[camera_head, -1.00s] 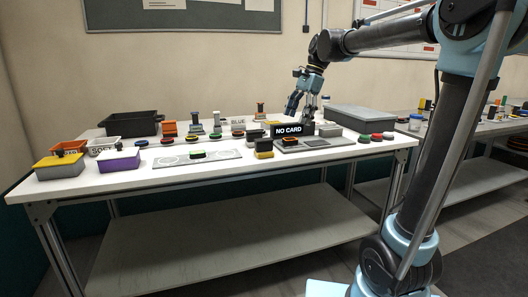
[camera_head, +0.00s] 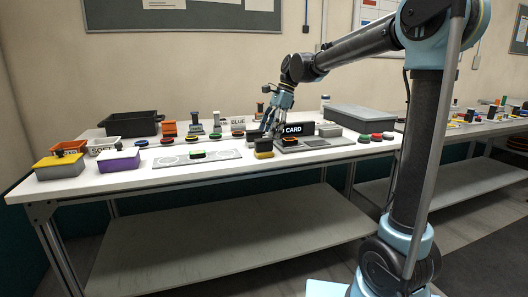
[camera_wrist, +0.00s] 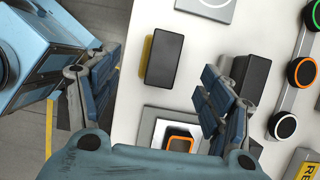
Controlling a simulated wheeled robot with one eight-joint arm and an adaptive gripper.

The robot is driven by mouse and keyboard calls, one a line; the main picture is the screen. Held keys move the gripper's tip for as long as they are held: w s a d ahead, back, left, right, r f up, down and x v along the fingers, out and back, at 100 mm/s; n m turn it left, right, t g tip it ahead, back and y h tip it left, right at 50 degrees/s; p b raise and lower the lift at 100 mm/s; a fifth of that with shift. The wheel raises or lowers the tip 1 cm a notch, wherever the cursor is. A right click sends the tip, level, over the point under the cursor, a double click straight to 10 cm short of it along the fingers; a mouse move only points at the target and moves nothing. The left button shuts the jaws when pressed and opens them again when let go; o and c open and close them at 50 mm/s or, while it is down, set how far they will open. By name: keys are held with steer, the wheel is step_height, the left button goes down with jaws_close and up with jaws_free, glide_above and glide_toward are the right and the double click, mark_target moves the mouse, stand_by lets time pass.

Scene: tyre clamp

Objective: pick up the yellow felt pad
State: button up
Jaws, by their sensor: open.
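The yellow felt pad seems to be the yellow layer under a black block (camera_head: 264,149) at the table's front edge, left of the grey card plate. In the wrist view the block's black top (camera_wrist: 166,60) is seen from above, with a yellow strip (camera_wrist: 148,58) along its left side. My gripper (camera_head: 270,127) is open and empty, above and just behind the block in the head view. In the wrist view my gripper's (camera_wrist: 158,75) fingers spread on either side of the block, apart from it. Most of the yellow layer is hidden under the black top.
A second dark block (camera_wrist: 252,75) stands close by the right finger. A grey plate with an orange-rimmed square piece (camera_wrist: 180,138) lies below in the wrist view. The "NO CARD" sign (camera_head: 297,130) stands behind the card plate. A grey mat (camera_head: 175,160) lies to the left.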

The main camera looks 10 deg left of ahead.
mark_target(264, 148)
steer(key=shift+w+x, duration=0.15)
steer(key=shift+x, duration=1.8)
steer(key=shift+w+x, duration=0.15)
steer(key=shift+x, duration=1.85)
steer(key=shift+d+f, duration=0.1)
steer(key=shift+d, duration=0.1)
steer(key=c, duration=1.2)
